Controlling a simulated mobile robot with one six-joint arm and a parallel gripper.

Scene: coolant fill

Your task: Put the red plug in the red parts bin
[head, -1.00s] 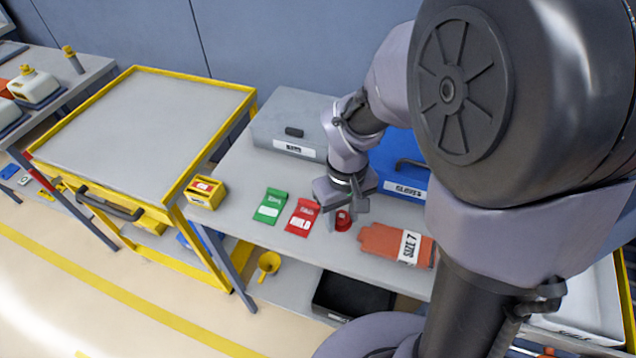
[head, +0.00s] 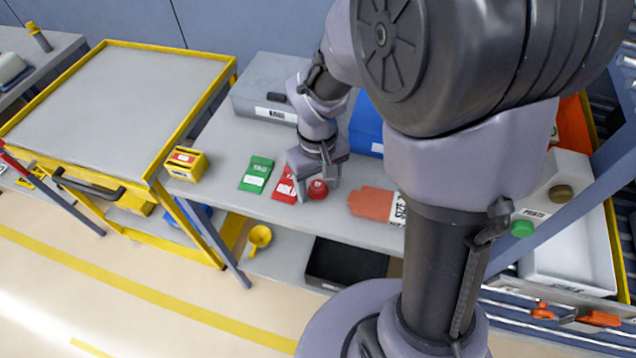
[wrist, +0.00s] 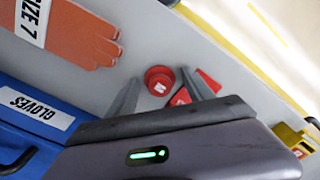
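The red plug (head: 318,190) stands on the grey bench top, right of a red tag packet and left of an orange glove. In the wrist view the plug (wrist: 158,80) is a round red cap with a white mark, lying between my two fingers. My gripper (head: 316,183) is low over the bench at the plug, with its fingers apart; the wrist view also shows the gripper (wrist: 160,78) open, with gaps beside the plug. I cannot make out a bin marked as the red parts bin; an orange-red thing (head: 573,122) is partly hidden at the right.
A green tag packet (head: 256,174), the red packet (head: 285,187), the glove (head: 372,201) and a yellow box (head: 186,164) lie nearby. A grey case (head: 262,98) and blue glove case (wrist: 38,112) stand behind. A black bin (head: 345,262) is on the lower shelf. A white tray (head: 570,255) is right.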

